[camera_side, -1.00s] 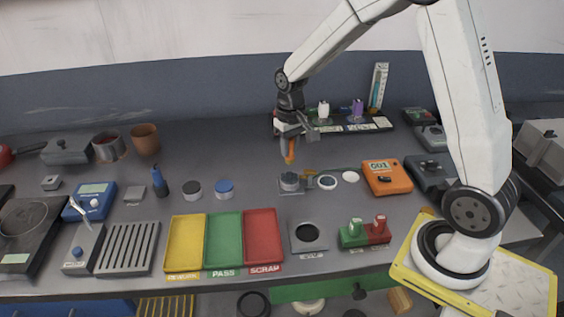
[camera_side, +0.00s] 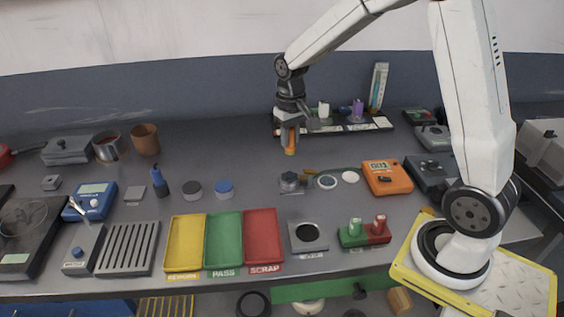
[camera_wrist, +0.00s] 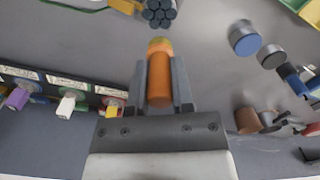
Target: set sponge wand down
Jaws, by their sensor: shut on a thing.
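The sponge wand (camera_side: 290,141) has an orange handle and points down in my gripper (camera_side: 287,131), which is shut on it. In the wrist view the orange wand (camera_wrist: 159,80) lies between the two fingers of my gripper (camera_wrist: 160,88), with a yellowish-green tip at its far end. In the side view the wand hangs just in front of a dark rack (camera_side: 350,127) at the back of the bench, near its left end. Whether the wand touches anything is hard to tell.
The rack holds a white item (camera_side: 323,109) and a purple item (camera_side: 357,108). A small grey holder with a dark cluster (camera_side: 290,181) stands in front of my gripper. An orange meter (camera_side: 386,177) lies to the right.

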